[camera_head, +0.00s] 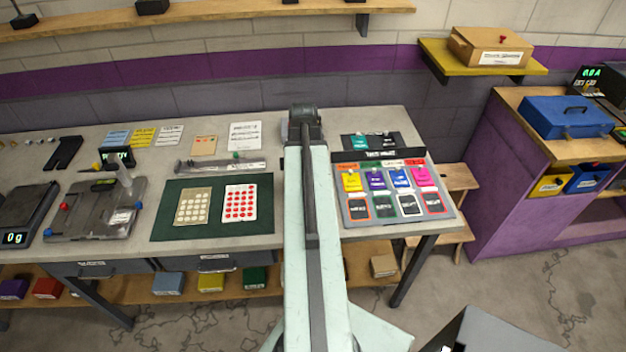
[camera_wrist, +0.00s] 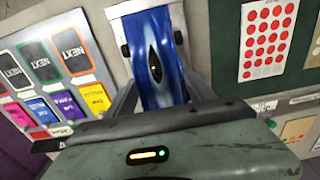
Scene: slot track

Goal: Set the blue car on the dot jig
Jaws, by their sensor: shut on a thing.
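The blue car (camera_wrist: 155,75) is between the two fingers of my gripper (camera_wrist: 151,43) in the wrist view. It is glossy blue with a dark pointed oval opening, and the fingers are shut on its sides. My arm hides the car and most of my gripper in the head view. No label names the dot jig. A grey plate fixture (camera_head: 88,222) with red and blue knobs stands on the left of the bench, and I cannot tell if it is the jig. A red-dot sheet (camera_wrist: 266,40) also shows, right of the car in the wrist view.
A dark green mat (camera_head: 165,226) bears a beige card and the red-dot sheet (camera_head: 240,203). A board of coloured cards (camera_head: 352,215) stands to the right of my arm. A scale (camera_head: 30,205) reading 0 g is at the far left. A purple cabinet (camera_head: 500,195) stands right.

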